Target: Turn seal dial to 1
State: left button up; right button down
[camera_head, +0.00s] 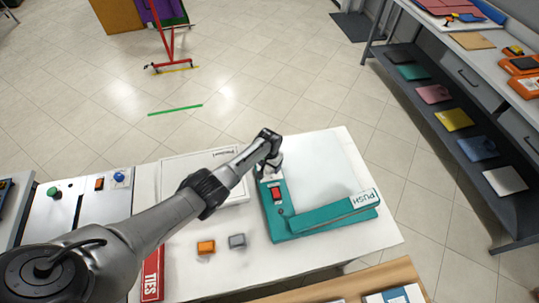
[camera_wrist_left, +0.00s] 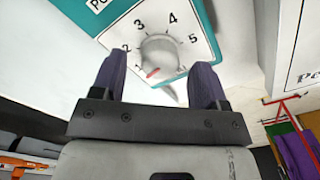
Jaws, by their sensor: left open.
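The teal heat sealer (camera_head: 280,220) lies on the white table, with a red switch (camera_head: 276,194) and an arm marked PUSH (camera_head: 335,210). My left gripper (camera_head: 270,168) is over its far end and hides the dial in the head view. In the left wrist view the pale, round seal dial (camera_wrist_left: 158,50) sits on a white panel (camera_wrist_left: 205,55) numbered around it. Its red pointer mark (camera_wrist_left: 152,72) is at the lower left, close to the 1. The gripper's two dark fingers (camera_wrist_left: 160,80) are open, one toward each side of the dial. Contact cannot be told.
An orange block (camera_head: 206,247) and a grey block (camera_head: 237,241) lie left of the sealer. A flat white box (camera_head: 180,168) lies behind my arm, and a red TIES box (camera_head: 153,275) is in front.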

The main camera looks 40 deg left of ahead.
pick_arm(q)
notch_tip(320, 180, up, 13)
jog(key=p, duration=0.3)
jog(key=shift+f, duration=0.15)
dwell(0.5)
